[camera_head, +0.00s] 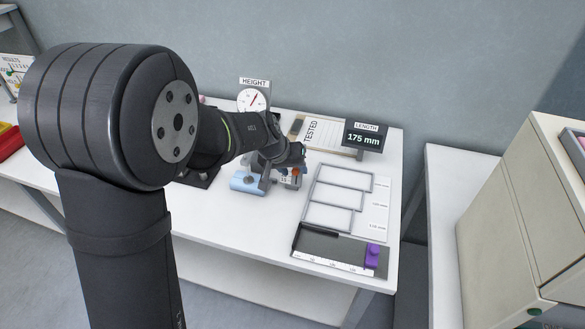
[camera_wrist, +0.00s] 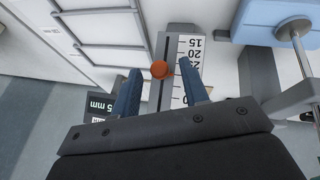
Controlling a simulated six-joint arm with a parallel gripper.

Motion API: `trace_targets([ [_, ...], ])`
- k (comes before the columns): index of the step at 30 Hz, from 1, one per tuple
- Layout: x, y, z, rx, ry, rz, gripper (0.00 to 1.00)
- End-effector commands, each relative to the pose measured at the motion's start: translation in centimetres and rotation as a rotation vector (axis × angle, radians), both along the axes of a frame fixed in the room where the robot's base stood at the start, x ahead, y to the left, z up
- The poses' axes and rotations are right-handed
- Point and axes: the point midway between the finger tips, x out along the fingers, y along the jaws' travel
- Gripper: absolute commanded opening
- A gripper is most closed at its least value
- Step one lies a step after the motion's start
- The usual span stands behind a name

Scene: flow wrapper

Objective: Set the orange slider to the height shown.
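The orange slider (camera_wrist: 160,69) is a small round knob on a dark slot beside a white printed scale (camera_wrist: 190,62), whose numbers 15, 20 and 25 are legible. In the head view the slider (camera_head: 296,171) is a small orange spot below my gripper. My gripper (camera_wrist: 160,66) is open, with its two blue fingers on either side of the knob in the wrist view. No finger visibly touches it, and I cannot tell the depth gap. The dial marked HEIGHT (camera_head: 252,100) has a red needle; its numbers are too small to read.
A LENGTH display (camera_head: 363,138) reads 175 mm. A blue block (camera_head: 247,182) with a metal post stands left of the scale. A TESTED board (camera_head: 322,132) lies behind.

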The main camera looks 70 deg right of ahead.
Motion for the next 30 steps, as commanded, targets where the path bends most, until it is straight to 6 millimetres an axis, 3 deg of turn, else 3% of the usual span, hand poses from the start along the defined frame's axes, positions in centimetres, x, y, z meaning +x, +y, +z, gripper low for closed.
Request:
trace_targets([
  [8, 0.3, 0.5, 1.2, -0.002, 0.0, 0.001, 0.41],
  [24, 2.9, 5.2, 11.4, -0.005, -0.001, 0.002, 0.41],
  [30, 3.7, 6.6, 14.3, -0.003, 0.0, 0.001, 0.41],
])
